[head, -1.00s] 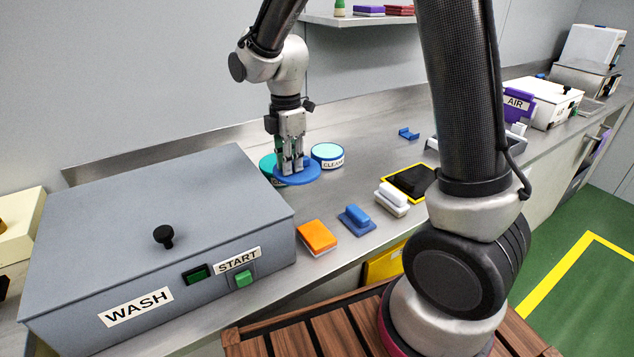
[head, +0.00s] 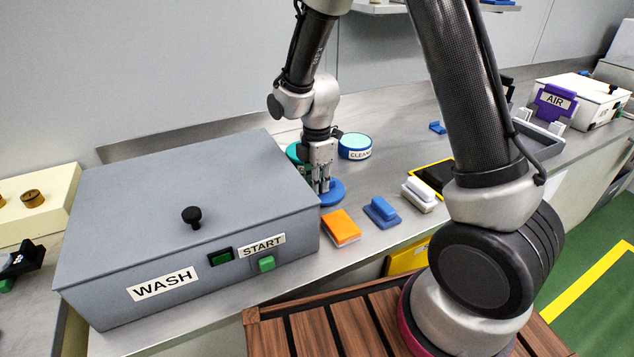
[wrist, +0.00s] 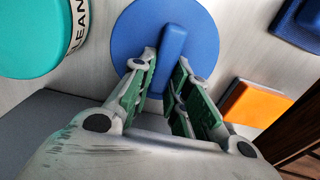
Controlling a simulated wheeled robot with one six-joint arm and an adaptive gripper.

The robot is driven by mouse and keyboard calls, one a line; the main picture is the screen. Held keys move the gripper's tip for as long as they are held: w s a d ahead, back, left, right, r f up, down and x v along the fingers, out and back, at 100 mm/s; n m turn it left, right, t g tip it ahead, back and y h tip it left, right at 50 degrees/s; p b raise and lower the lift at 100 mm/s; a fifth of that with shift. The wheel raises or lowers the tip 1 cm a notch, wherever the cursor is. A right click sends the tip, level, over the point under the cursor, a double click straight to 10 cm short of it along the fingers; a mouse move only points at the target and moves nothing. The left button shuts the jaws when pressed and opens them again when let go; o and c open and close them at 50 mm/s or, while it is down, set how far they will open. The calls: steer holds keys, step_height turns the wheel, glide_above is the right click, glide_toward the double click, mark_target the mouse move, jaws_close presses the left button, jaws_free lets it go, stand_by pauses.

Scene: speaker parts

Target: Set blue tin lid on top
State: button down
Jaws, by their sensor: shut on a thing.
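The blue tin lid (head: 334,194) is a flat round disc with a raised bar handle (wrist: 174,48). My gripper (head: 322,187) points down and is shut on that handle; in the wrist view its green-padded fingers straddle the bar. The lid is just right of the grey wash box; I cannot tell how high above the counter it is. A green round thing (head: 294,152) is partly hidden behind my gripper and the wash box.
The grey WASH box (head: 170,220) fills the left side, with a black knob and green START button. An orange block (head: 341,228), a blue block (head: 382,212) and a white block (head: 420,194) line the counter's front. Bare counter (head: 395,165) lies right of the CLEAN tin.

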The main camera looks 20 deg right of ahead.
steer(key=shift+f, duration=0.1)
steer(key=c, duration=1.4)
jaws_free()
steer(key=shift+o, duration=0.2)
step_height(320, 180, up, 12)
steer(key=s+d+r+m+t, duration=0.2)
steer(key=s+d+r+m, duration=0.7)
steer(key=d+r, duration=0.2)
steer(key=s+d+r+m+t, duration=0.2)
steer(key=s+d+m, duration=0.5)
steer(key=s+m, duration=0.4)
steer(key=shift+s+r, duration=0.5)
steer(key=shift+s, duration=0.75)
steer(key=shift+d, duration=0.1)
